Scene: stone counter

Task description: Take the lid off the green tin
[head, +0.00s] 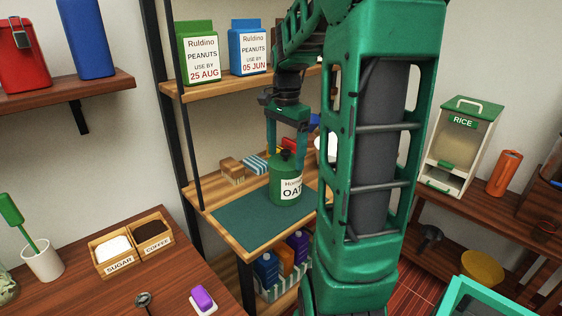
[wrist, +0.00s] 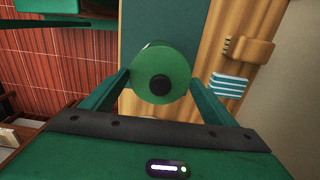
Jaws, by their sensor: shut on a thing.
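The green tin (head: 287,190) has a white label reading "OA…" and stands upright on a dark green mat (head: 240,222) on the middle wooden shelf. Its round green lid (wrist: 172,58) with a black knob (wrist: 161,84) faces me in the wrist view. My gripper (head: 286,150) points down over the tin. Its two fingers, also seen in the wrist view (wrist: 162,78), lie on either side of the lid and are shut on it. No clear gap shows between lid and tin. My arm hides the shelf's right part.
A wooden brush (head: 232,171) and a striped blue-and-white thing (head: 255,165) lie left of the tin. Green (head: 199,55) and blue (head: 248,48) peanut cartons stand on the shelf above. The front left of the mat is clear.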

